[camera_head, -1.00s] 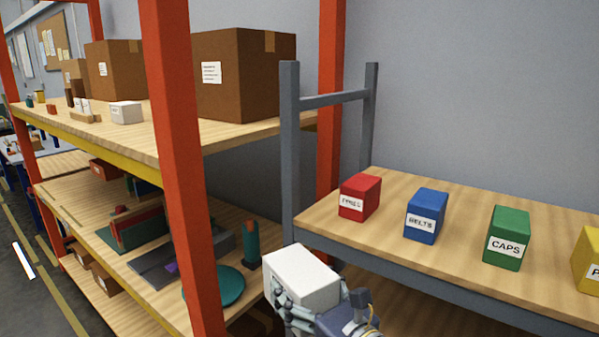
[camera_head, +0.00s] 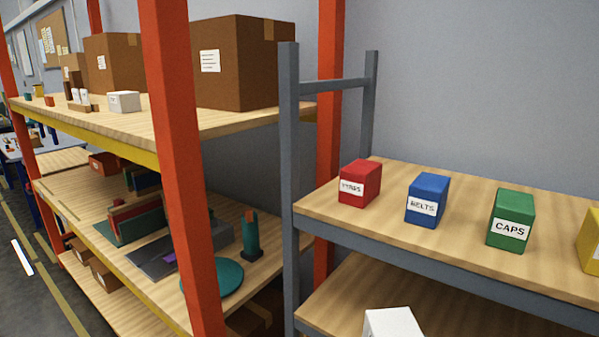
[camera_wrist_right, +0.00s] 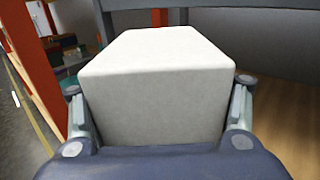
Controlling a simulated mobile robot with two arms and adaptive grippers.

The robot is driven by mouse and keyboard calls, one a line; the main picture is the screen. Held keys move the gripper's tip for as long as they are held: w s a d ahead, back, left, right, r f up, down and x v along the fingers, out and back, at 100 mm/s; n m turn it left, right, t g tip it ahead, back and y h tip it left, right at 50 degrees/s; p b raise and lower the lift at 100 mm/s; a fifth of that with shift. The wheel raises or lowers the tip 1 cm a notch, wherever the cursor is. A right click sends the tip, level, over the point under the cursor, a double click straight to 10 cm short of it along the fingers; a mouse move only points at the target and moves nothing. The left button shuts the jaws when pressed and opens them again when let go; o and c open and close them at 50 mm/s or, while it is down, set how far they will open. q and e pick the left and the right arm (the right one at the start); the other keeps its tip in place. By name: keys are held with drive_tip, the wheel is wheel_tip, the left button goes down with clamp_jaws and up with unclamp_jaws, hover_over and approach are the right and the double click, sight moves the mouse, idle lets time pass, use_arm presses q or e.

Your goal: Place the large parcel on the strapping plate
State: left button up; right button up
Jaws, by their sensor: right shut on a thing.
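A white box-shaped parcel (camera_wrist_right: 158,105) fills the middle of the right wrist view. My right gripper (camera_wrist_right: 159,90) is shut on it, with one finger against each side. The parcel's top (camera_head: 392,323) also shows at the bottom edge of the head view, in front of the lower right shelf; my gripper is out of frame there. I cannot tell which item is the strapping plate. A flat dark grey item (camera_head: 150,262) and a teal round disc (camera_head: 218,277) lie on the orange rack's middle shelf. My left gripper is not in view.
Red (camera_head: 360,183), blue (camera_head: 428,200) and green (camera_head: 511,220) labelled bins stand on the right-hand shelf. Brown cartons (camera_head: 245,65) and a small white box (camera_head: 124,101) stand on the upper left shelf. Orange (camera_head: 178,150) and grey (camera_head: 289,150) posts stand between the shelves.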

drive_tip(key=shift+s+d+f+m+h, duration=0.2)
drive_tip(key=shift+s+d+f+h, duration=0.1)
drive_tip(key=shift+s+d, duration=0.2)
drive_tip(key=shift+s+d+f+m+h, duration=0.2)
drive_tip(key=shift+s+d+f+h, duration=0.15)
drive_tip(key=shift+d, duration=0.25)
drive_tip(key=s+f, duration=0.2)
drive_tip(key=s, duration=0.6)
drive_tip(key=shift+f, duration=0.4)
drive_tip(key=shift+w, duration=0.1)
